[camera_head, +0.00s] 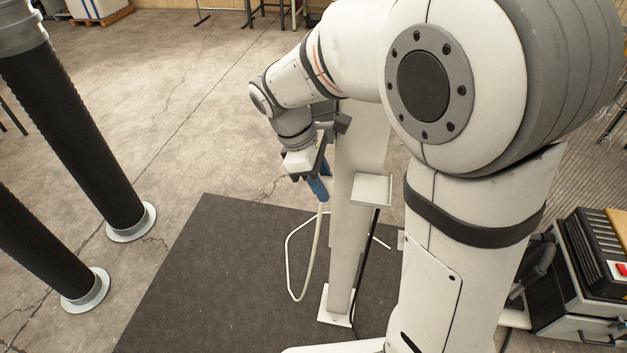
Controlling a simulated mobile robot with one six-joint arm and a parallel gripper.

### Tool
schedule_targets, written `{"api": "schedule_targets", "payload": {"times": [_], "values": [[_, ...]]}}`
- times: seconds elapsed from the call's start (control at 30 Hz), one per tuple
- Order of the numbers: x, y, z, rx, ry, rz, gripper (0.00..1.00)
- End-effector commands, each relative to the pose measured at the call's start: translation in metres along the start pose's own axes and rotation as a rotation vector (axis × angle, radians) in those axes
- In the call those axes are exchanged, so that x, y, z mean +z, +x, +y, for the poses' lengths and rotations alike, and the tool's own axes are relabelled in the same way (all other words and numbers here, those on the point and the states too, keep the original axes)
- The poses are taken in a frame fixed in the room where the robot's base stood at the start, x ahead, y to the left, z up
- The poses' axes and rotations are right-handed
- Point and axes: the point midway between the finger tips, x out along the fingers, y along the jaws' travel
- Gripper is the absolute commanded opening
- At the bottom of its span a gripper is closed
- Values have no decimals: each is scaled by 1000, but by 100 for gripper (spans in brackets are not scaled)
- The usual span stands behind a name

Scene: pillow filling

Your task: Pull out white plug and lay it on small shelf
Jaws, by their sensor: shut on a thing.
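My gripper (314,180) is beside the white post, at the left of the small shelf. It is shut on a plug (319,190) whose visible part is blue. A white cable (316,245) hangs from the plug in a loop towards the mat. My gripper hides the upper part of the plug, and I cannot tell whether it is still in a socket. The small shelf (371,190) is a pale plate on the post, and its visible top looks empty.
The white post (345,245) stands on a dark mat (215,270). A black cable (368,250) runs down beside it. Two black ribbed columns (75,130) stand at the left. A machine with a red button (621,269) is at the right.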

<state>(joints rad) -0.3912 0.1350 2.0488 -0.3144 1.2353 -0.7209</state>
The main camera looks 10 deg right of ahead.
Motion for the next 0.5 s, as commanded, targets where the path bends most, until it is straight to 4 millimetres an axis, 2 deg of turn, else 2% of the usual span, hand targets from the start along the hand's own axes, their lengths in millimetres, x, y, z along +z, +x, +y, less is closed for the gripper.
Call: {"api": "schedule_targets", "payload": {"times": [0.5], "values": [[24,27,24,-1,2,0,14]]}}
